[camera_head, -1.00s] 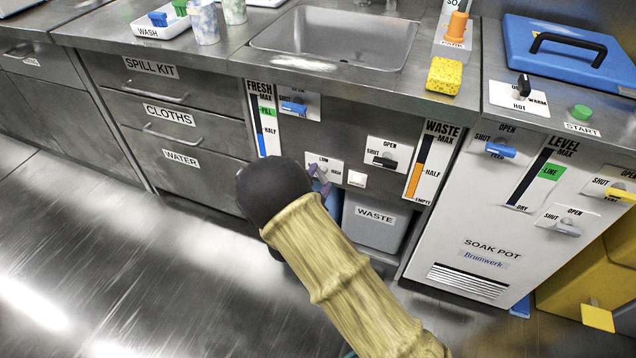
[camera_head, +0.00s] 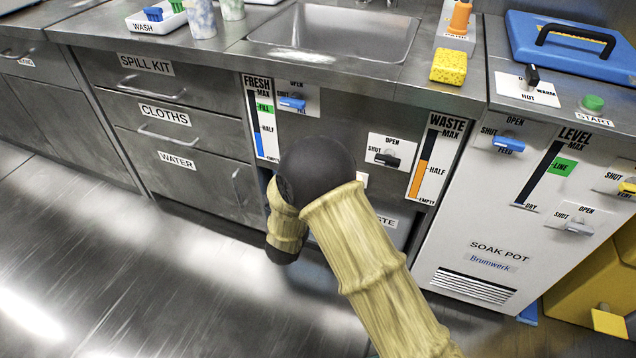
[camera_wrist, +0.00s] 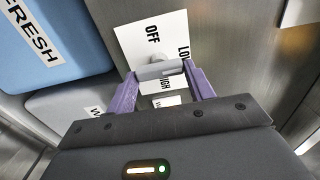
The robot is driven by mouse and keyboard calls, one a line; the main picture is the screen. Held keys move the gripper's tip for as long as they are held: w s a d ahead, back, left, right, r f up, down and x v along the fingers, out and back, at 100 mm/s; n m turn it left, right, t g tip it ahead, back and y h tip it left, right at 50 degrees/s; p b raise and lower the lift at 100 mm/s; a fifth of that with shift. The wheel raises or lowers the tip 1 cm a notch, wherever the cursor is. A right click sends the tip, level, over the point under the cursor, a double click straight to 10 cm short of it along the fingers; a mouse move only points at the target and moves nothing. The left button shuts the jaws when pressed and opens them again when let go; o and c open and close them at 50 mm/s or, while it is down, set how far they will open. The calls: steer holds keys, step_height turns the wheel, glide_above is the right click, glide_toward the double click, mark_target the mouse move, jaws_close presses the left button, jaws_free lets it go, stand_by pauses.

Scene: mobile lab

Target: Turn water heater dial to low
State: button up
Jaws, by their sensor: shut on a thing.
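The water heater dial (camera_wrist: 153,70) is a light grey knob with a bar-shaped handle on a white plate (camera_wrist: 131,36). In the wrist view the plate reads OFF, LOW and HIGH, with the words turned and partly covered. My gripper (camera_wrist: 160,73) has purple fingers, one at each end of the handle, and is shut on it. Which mark the dial points to is not clear. In the head view my arm hides the dial and the gripper.
A blue FRESH container (camera_wrist: 50,75) and a grey bin sit beside the dial in the wrist view. In the head view, the fresh valve (camera_head: 292,103) and a black-handled valve (camera_head: 387,159) flank my arm. The sink (camera_head: 335,35) is above. Floor at left is clear.

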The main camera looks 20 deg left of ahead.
steer(key=shift+f, duration=0.1)
steer(key=o, duration=1)
steer(key=shift+s, duration=0.1)
steer(key=s+p, duration=0.1)
steer(key=s, duration=0.4)
steer(key=s+a+p, duration=0.1)
steer(key=s+p, duration=0.1)
steer(key=s, duration=0.4)
steer(key=s+p, duration=0.2)
steer(key=s, duration=0.4)
steer(key=shift+s+a, duration=0.15)
steer(key=shift+a, duration=0.1)
